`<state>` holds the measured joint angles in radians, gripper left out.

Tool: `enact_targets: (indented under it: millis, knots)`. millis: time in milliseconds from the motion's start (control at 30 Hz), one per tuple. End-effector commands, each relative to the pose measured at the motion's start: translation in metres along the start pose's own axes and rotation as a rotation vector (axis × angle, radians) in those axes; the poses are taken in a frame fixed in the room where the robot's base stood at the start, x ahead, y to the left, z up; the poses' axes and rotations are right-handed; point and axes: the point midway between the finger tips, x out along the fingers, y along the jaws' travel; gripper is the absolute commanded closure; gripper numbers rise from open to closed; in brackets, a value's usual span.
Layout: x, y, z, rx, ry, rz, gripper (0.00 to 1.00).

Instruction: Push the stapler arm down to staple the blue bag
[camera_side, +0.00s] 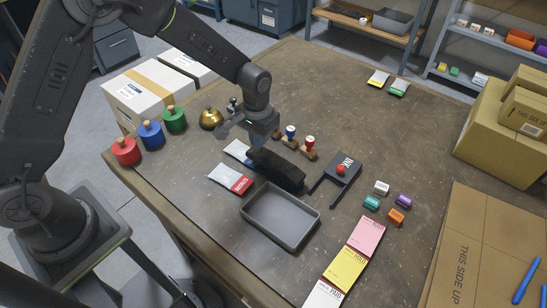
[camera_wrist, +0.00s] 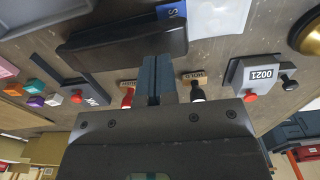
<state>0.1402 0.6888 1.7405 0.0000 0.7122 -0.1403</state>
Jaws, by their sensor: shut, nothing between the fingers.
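In the wrist view the stapler (camera_wrist: 125,42) is just beyond my fingertips. The blue bag (camera_side: 238,151), pale with a blue band, lies at the stapler's left; in the wrist view the bag (camera_wrist: 215,18) has its blue band at the stapler's end. Whether the band sits inside the stapler's mouth is hidden. My gripper (camera_side: 257,143) is shut and empty, low beside the stapler's far-left end. In the wrist view its fingertips (camera_wrist: 160,62) are close to the stapler's edge; I cannot tell whether they touch.
A red-banded bag (camera_side: 232,180) lies in front of the blue one. The grey tray (camera_side: 280,215), a black INK pad (camera_side: 343,167) and stamps (camera_side: 309,146) are close by. A brass bell (camera_side: 210,118) stands behind left. The table's back middle is clear.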

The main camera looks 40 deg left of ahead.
Motion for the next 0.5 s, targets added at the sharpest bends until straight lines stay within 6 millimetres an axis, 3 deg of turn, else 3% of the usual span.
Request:
enact_targets:
  millis: [500]
  knots:
    - [0.015,0.0,0.0,0.0,-0.001,0.0,1.0]
